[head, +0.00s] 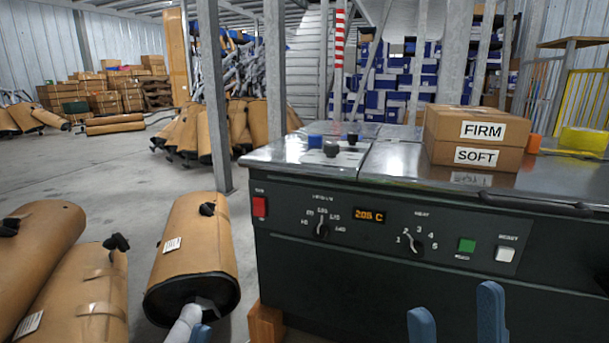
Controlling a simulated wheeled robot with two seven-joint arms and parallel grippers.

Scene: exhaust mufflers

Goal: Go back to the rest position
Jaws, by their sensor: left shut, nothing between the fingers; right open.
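My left gripper (201,334) shows only as a small blue fingertip at the bottom edge. It is shut and empty, in front of the dark lower end of a brown muffler (195,245). A grey pipe end (186,322) lies beside it; I cannot tell whether they touch. My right gripper (456,318) shows as two blue fingers standing well apart at the bottom edge, in front of the dark machine (330,270). It is open, with nothing between the fingers. The rest of both grippers and the arms is out of view.
The machine's front has knobs, a red switch (259,206), a green button (467,245) and a handle (535,204). Boxes marked FIRM and SOFT (475,138) sit on its metal top. More mufflers (70,290) lie at left. Open floor (110,175) stretches behind.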

